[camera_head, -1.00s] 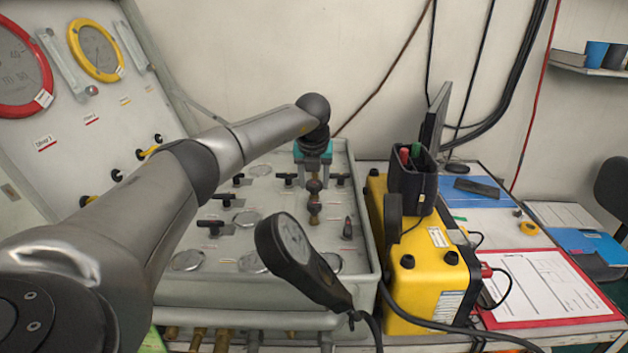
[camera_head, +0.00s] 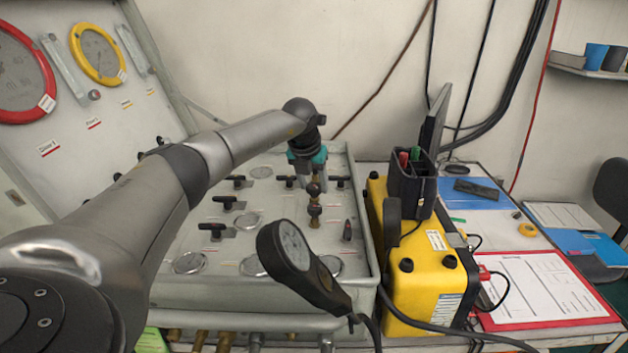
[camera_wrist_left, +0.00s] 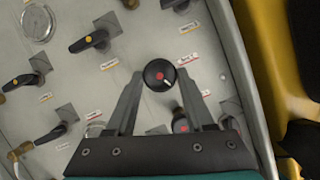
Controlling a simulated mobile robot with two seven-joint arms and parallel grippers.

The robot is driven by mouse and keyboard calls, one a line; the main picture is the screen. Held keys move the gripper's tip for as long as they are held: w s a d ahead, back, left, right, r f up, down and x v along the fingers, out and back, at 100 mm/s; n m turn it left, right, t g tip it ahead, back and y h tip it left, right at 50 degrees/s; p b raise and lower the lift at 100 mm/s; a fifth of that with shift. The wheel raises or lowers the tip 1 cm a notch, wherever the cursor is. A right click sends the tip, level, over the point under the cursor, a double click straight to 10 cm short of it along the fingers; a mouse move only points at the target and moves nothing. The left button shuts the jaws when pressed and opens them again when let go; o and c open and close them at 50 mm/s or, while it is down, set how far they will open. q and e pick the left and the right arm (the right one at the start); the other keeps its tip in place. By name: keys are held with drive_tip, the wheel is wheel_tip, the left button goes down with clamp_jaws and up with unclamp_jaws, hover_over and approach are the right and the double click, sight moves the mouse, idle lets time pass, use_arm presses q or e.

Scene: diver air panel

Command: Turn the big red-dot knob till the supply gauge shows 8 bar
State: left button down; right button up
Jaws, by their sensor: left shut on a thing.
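In the left wrist view a round black knob (camera_wrist_left: 160,74) with a red dot and a white pointer line sits between the fingertips of my left gripper (camera_wrist_left: 160,82). The gripper is shut on it; the pointer slants toward the lower right of that picture. In the head view my left gripper (camera_head: 311,180) reaches down to the far part of the grey panel (camera_head: 200,285), behind brass fittings, and the knob there is hidden. I cannot tell which gauge is the supply gauge. My right gripper is out of view.
Several black-handled valves (camera_head: 228,202) stand on the panel near my arm. Brass fittings (camera_head: 314,212) rise just in front of the gripper. A yellow case (camera_head: 425,285) stands close on the right. Red and yellow gauges (camera_head: 97,53) are on the upright board at left.

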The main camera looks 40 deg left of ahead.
use_arm(q)
drive_tip(key=m+h, duration=0.1)
drive_tip(key=m, duration=0.1)
drive_tip(key=shift+a+r+m, duration=0.1)
drive_tip(key=shift+a+m, duration=0.05)
drive_tip(key=shift+m, duration=0.25)
drive_tip(key=shift+a+m+h, duration=0.1)
drive_tip(key=shift+m+h, duration=0.3)
drive_tip(key=shift+m, duration=0.4)
drive_tip(key=shift+m+h, duration=0.3)
drive_tip(key=shift+m, duration=0.6)
drive_tip(key=shift+w+a+m+h+b, duration=0.1)
drive_tip(key=shift+m+h+b, duration=0.3)
drive_tip(key=shift+m+b, duration=0.55)
drive_tip(key=shift+m, duration=0.55)
drive_tip(key=shift+c, duration=1.4)
unclamp_jaws()
drive_tip(key=p+v, duration=0.2)
drive_tip(key=v, duration=1.3)
drive_tip(key=shift+a, duration=0.25)
